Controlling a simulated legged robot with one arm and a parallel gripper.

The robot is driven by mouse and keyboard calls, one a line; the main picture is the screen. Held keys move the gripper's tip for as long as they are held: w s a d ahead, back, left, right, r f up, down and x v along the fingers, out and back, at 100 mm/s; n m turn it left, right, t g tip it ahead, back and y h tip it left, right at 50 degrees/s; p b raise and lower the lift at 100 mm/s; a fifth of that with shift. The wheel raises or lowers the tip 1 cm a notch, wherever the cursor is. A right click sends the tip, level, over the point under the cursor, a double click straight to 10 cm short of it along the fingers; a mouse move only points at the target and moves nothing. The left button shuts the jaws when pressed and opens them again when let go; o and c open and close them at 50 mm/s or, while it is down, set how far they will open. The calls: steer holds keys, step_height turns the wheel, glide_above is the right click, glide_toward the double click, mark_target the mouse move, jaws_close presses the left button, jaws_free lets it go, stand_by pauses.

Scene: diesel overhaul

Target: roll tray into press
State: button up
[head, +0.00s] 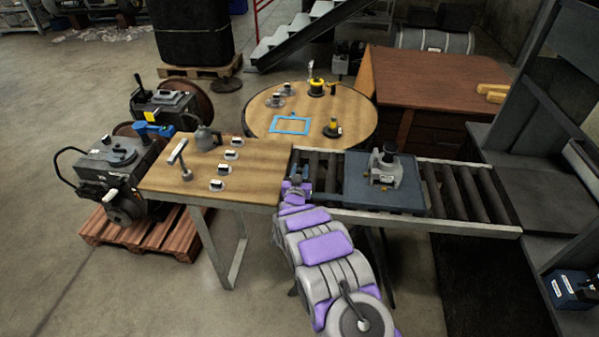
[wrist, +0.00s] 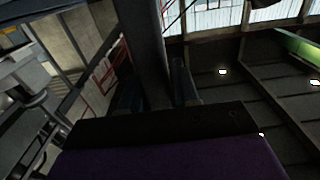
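The tray (head: 352,196) is a flat dark blue-grey plate on the roller conveyor (head: 470,229), right of my gripper. A grey machine part with a black knob (head: 388,170) sits upright on it. The press (head: 529,144) is a tall dark grey frame beyond the conveyor's right end, and the tray is apart from it. My gripper (head: 298,172) is at the conveyor's left end, left of the tray and apart from it. In the wrist view, its two dark fingers (wrist: 155,88) stand apart and point up.
A wooden bench (head: 260,185) with small parts adjoins the conveyor's left end. A round table (head: 352,108) and brown desk (head: 440,85) stand behind. Bare rollers lie between tray and press. A blue box (head: 572,289) sits at the lower right.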

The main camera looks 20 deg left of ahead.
jaws_close()
